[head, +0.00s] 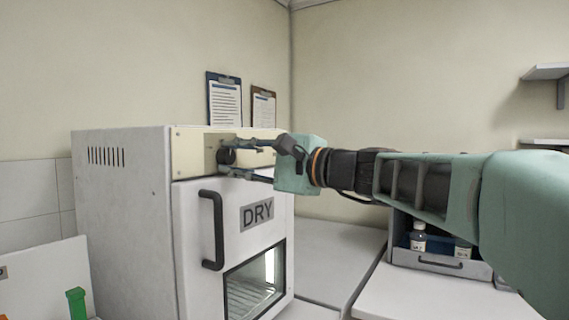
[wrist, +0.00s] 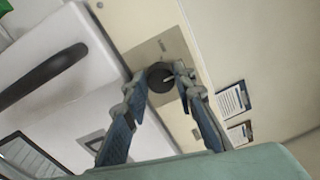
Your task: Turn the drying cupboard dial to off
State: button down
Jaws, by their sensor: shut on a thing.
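The drying cupboard (head: 120,210) is a white box with a cream control panel, a dark door handle and a "DRY" label on its door. Its black round dial (head: 227,156) is on the panel, and the dial also shows in the wrist view (wrist: 160,77) with a pale pointer line. My gripper (head: 229,156) reaches in from the right, its two fingers on either side of the dial. In the wrist view my gripper (wrist: 160,82) is shut on the dial. The markings around the dial are too small to read.
The cupboard's dark door handle (head: 212,230) stands out below the panel. Two clipboards (head: 224,101) hang on the wall behind. A grey rack with bottles (head: 418,238) stands at the right. The bench (head: 335,262) between is clear. A green object (head: 76,303) is at lower left.

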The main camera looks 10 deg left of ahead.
jog(key=c, duration=1.6)
grip_release()
jog(key=v, duration=0.8)
jog(key=shift+s+r, duration=0.15)
